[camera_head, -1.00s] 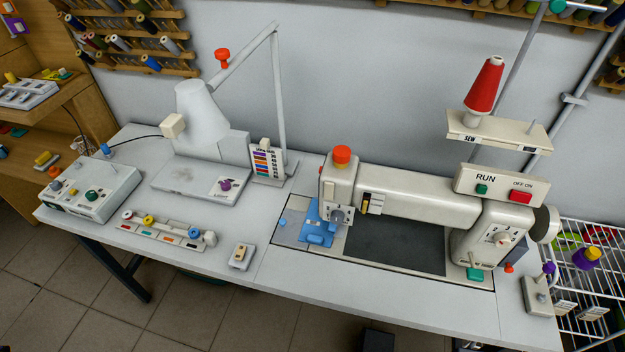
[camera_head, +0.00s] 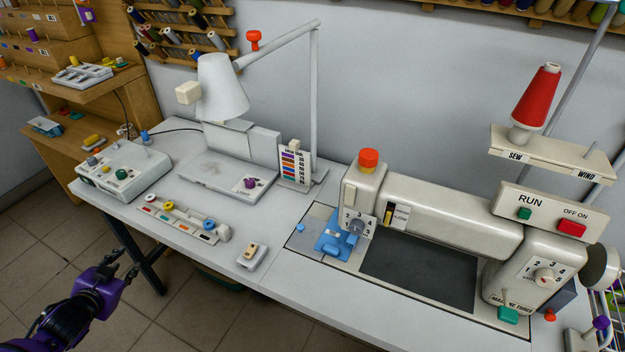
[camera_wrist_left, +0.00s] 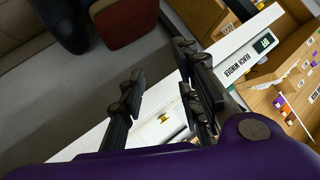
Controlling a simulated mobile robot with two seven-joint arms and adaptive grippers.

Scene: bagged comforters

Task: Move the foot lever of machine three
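The cream sewing machine (camera_head: 450,215) stands on the right half of the white bench, with a label reading MACHINE THREE low on its right column. Its head has an orange-red knob (camera_head: 368,158) on top, a numbered dial (camera_head: 356,226) and a small yellow-and-black slotted part (camera_head: 397,216). A blue foot assembly (camera_head: 334,238) sits below the head. I cannot tell for sure which part is the foot lever. My left gripper (camera_head: 122,266) is open and empty at the lower left, in front of the bench and far from the machine. Its spread fingers show in the left wrist view (camera_wrist_left: 160,95). My right gripper is out of view.
A white lamp (camera_head: 222,88), a control box (camera_head: 122,170), a bobbin tray (camera_head: 182,219) and a small switch box (camera_head: 252,257) occupy the bench's left half. A red thread cone (camera_head: 540,96) stands above the machine. The bench's front strip (camera_head: 310,303) is clear.

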